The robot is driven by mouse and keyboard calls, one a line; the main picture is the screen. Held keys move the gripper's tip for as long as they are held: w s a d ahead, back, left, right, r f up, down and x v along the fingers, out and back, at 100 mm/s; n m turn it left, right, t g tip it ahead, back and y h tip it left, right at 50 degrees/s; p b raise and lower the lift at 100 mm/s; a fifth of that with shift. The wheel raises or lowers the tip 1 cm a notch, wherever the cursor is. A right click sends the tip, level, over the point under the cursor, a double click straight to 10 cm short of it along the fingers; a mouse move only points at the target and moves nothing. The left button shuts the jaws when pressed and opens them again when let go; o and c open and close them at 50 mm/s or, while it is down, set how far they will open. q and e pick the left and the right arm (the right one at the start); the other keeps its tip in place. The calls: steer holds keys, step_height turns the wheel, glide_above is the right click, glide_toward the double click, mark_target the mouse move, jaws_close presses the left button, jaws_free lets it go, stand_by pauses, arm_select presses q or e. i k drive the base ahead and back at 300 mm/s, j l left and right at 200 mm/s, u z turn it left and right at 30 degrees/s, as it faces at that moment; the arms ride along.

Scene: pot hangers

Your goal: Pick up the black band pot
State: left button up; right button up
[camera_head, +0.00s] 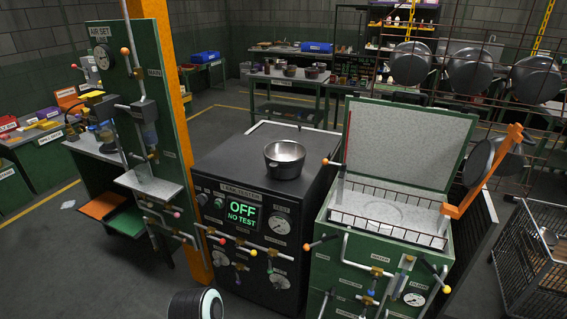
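A small pot (285,163) with a pale metal inside and a dark outer wall stands upright on top of the black tester cabinet (228,148). I cannot tell whether its dark side is a band. Several smaller pots (290,71) stand on the far green table; their bands are too small to make out. Dark round pots or pans (410,63) hang on the wire rack at the upper right. Neither of my grippers shows; only a rounded white and black part of mine is at the bottom edge.
A green panel with pipes (138,100) is on the left. A wire cart (535,255) is at right. Floor at lower left is mostly clear.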

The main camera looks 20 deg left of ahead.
mark_target(283, 162)
steer(key=i+j+z, duration=0.2)
steer(key=j, duration=0.2)
steer(key=j+z, duration=0.15)
steer(key=j, duration=0.25)
steer(key=i+j+z, duration=0.2)
steer(key=j, duration=0.25)
steer(key=k, duration=0.1)
